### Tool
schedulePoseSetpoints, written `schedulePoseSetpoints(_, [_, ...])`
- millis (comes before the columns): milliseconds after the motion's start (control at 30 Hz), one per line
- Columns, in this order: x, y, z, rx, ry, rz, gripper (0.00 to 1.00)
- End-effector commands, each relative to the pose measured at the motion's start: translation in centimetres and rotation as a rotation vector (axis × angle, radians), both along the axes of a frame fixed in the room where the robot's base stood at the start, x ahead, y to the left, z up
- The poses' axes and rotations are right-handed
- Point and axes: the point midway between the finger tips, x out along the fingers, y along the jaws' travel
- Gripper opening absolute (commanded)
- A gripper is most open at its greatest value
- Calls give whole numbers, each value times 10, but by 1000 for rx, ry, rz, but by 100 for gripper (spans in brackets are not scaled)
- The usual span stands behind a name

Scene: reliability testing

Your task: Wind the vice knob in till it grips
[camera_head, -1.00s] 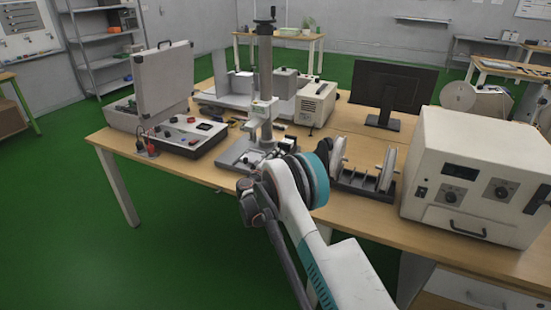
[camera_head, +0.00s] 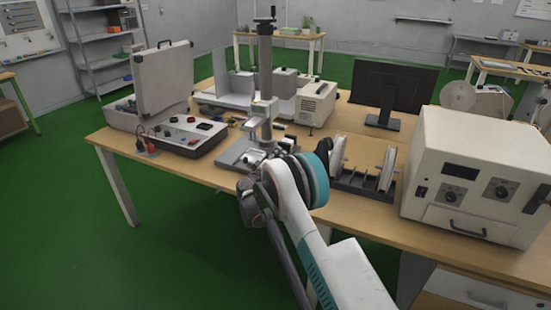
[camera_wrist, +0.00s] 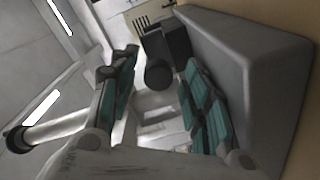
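The test stand (camera_head: 265,85) is a tall grey column on a flat base, at the middle of the table. The vice sits low on the stand; in the head view my arm partly hides it. In the wrist view a round black knob (camera_wrist: 159,76) sticks out from a dark block (camera_wrist: 171,42), which I take as the vice. My gripper (camera_wrist: 160,64) has two fingers with teal pads, one on each side of the knob. The fingers are apart, with visible gaps between pads and knob. The gripper's fingers are hidden in the head view.
A large grey slanted body (camera_wrist: 250,75) stands close beside the right finger. On the wooden table (camera_head: 345,222), a control case (camera_head: 182,135) stands left of the stand, a spool rack (camera_head: 362,180) and a white oven-like box (camera_head: 470,185) to the right, and a monitor (camera_head: 392,87) behind.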

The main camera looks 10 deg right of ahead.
Motion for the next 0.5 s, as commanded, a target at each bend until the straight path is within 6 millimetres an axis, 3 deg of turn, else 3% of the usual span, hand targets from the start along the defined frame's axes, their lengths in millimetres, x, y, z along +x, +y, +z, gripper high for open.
schedulePoseSetpoints(333, [-1, 2, 1, -2, 0, 2, 46])
schedulePoseSetpoints(500, [-16, 13, 2, -2, 0, 3, 46])
